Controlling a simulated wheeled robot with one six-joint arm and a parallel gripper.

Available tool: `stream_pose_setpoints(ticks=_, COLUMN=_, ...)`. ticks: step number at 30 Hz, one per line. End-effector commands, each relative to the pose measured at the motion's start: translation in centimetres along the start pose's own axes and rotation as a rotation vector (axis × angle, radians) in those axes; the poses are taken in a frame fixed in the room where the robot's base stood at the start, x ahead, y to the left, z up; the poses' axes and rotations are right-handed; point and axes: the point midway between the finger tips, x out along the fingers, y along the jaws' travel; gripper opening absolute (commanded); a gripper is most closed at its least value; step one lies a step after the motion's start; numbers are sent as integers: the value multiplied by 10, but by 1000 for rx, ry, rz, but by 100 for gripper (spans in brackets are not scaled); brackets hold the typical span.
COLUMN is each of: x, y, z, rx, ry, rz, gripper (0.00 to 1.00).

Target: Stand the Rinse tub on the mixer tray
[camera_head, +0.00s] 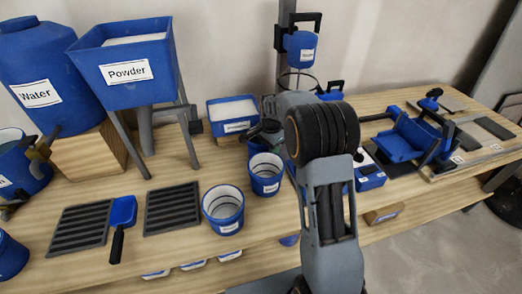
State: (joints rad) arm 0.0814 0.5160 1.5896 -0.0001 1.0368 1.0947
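Two open blue tubs with white labels stand on the wooden bench: a nearer tub (223,210) and a smaller-looking tub (265,174) just behind it to the right. Their labels are too small to read, so I cannot tell which is the Rinse tub. Two dark slatted trays, one at the left (80,229) and one nearer the middle (172,208), lie flat; I cannot tell whether either is the mixer tray. My gripper (266,132) seems to be the dark end of my arm, above and behind the farther tub. Its fingers are not clear, and my arm hides part of the area.
A blue scoop (123,212) lies between the slatted trays. A Water barrel (48,75) and a Powder hopper (125,58) stand at the back left. A blue mixer (301,48) hangs on a post. Blue tools (405,140) crowd the right side.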

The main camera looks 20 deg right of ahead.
Motion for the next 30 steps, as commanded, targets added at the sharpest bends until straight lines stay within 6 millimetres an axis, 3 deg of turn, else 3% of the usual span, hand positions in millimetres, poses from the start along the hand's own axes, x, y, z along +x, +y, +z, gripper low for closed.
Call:
stream_pose_setpoints(ticks=7, x=1, y=0, z=0, rx=0, ry=1, rz=-1, gripper=33)
stream_pose_setpoints(ticks=18, x=1, y=0, z=0, rx=0, ry=0, rz=-1, gripper=0)
stream_pose_setpoints(ticks=30, x=1, y=1, z=-1, rx=1, ry=0, rz=2, gripper=0)
